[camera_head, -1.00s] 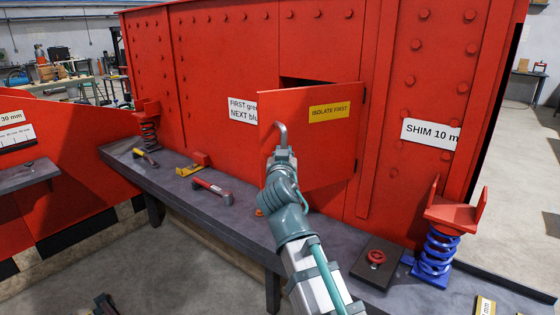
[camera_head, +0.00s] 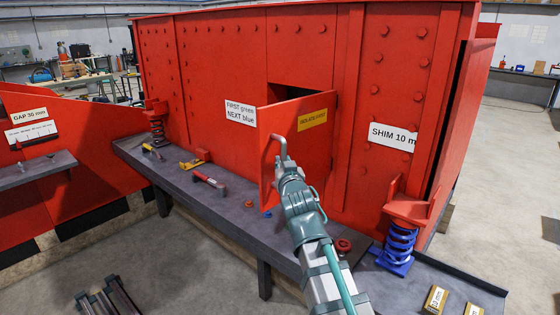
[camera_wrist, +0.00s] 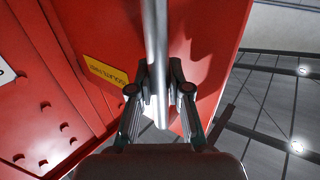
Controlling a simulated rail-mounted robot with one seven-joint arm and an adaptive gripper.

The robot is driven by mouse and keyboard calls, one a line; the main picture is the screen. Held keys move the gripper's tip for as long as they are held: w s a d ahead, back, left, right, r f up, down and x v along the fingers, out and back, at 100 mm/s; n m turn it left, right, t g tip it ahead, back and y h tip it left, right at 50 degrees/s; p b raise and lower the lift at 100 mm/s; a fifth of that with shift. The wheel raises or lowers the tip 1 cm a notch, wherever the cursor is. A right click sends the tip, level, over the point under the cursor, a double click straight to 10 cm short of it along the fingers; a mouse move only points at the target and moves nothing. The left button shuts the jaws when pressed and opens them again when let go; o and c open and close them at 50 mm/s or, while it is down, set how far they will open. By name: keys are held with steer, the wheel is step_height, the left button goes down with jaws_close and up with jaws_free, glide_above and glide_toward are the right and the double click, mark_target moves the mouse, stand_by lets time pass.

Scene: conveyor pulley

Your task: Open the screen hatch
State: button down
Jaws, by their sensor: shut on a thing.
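The screen hatch (camera_head: 312,145) is a red door with a yellow "ISOLATE FIRST" label, hinged at its right side on the red screen wall. It stands swung outward, with a dark opening (camera_head: 285,92) showing above and behind it. A grey bar handle (camera_head: 276,136) is on its free left edge. My gripper (camera_head: 285,162) is shut on this handle. In the wrist view the two fingers (camera_wrist: 160,95) close on both sides of the metal handle bar (camera_wrist: 156,40), with the red hatch behind it.
A dark bench (camera_head: 225,200) runs below the hatch, with a red-handled hammer (camera_head: 208,181), a yellow tool (camera_head: 191,163) and small blue and orange parts. A blue spring (camera_head: 398,245) under a red bracket and a red knob (camera_head: 343,246) stand to the right. Open floor lies in front.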

stand_by(0.4)
steer(key=c, duration=1.1)
jaws_free()
steer(key=shift+s, duration=0.15)
steer(key=s+d, duration=0.1)
steer(key=s, duration=0.6)
steer(key=shift+s, duration=0.15)
steer(key=shift+d, duration=0.1)
